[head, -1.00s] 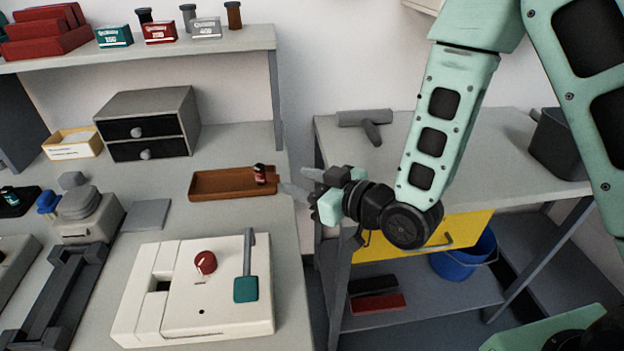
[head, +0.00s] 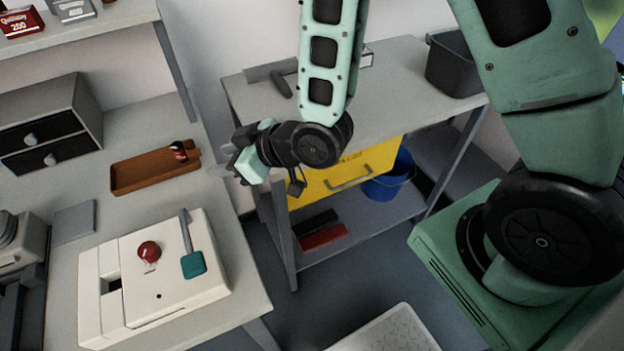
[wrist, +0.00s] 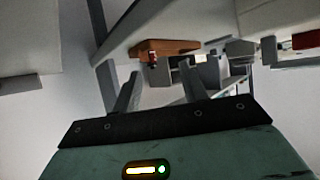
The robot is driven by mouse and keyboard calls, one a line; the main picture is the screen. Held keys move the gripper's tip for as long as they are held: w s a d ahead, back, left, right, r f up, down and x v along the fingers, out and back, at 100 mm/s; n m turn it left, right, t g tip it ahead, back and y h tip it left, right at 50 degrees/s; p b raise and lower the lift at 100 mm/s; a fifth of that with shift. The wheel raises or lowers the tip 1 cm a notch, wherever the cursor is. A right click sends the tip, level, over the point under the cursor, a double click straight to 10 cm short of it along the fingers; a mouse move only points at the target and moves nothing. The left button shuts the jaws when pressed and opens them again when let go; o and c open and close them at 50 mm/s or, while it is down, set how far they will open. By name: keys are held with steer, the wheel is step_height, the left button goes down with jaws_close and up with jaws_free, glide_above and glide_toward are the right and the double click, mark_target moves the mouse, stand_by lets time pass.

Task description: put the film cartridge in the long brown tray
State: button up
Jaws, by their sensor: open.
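The film cartridge (head: 179,151), a small dark cylinder with a red and pale label, stands in the right end of the long brown tray (head: 150,181) on the left bench. My gripper (head: 226,166) is open just right of the tray, past the bench's right edge, apart from tray and cartridge. In the wrist view, the cartridge (wrist: 152,58) and tray (wrist: 178,44) lie beyond the open fingers (wrist: 159,76), with nothing between them.
A white box-like device (head: 165,290) with a red knob and teal lever stands in front of the tray. A drawer unit (head: 50,125) stands behind left. A side table (head: 395,75) with a yellow drawer (head: 345,175) is right of the gap. A blue bucket (head: 390,180) sits below.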

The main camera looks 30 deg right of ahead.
steer(key=s+d+r+g+h, duration=0.2)
steer(key=s+r, duration=0.1)
steer(key=s, duration=0.4)
steer(key=s+d+r+m+g+h, duration=0.1)
steer(key=s+d+r+g+h, duration=0.2)
steer(key=s, duration=0.3)
steer(key=s+d+r+g+h, duration=0.2)
steer(key=s+r+g, duration=0.1)
steer(key=s, duration=0.4)
steer(key=shift+s+d+r+m+h, duration=0.25)
steer(key=shift+s+r+m+h, duration=0.1)
steer(key=shift+r+h, duration=0.1)
step_height(320, 180, up, 5)
steer(key=p, duration=0.4)
steer(key=shift+f+p, duration=0.2)
steer(key=shift+p, duration=0.1)
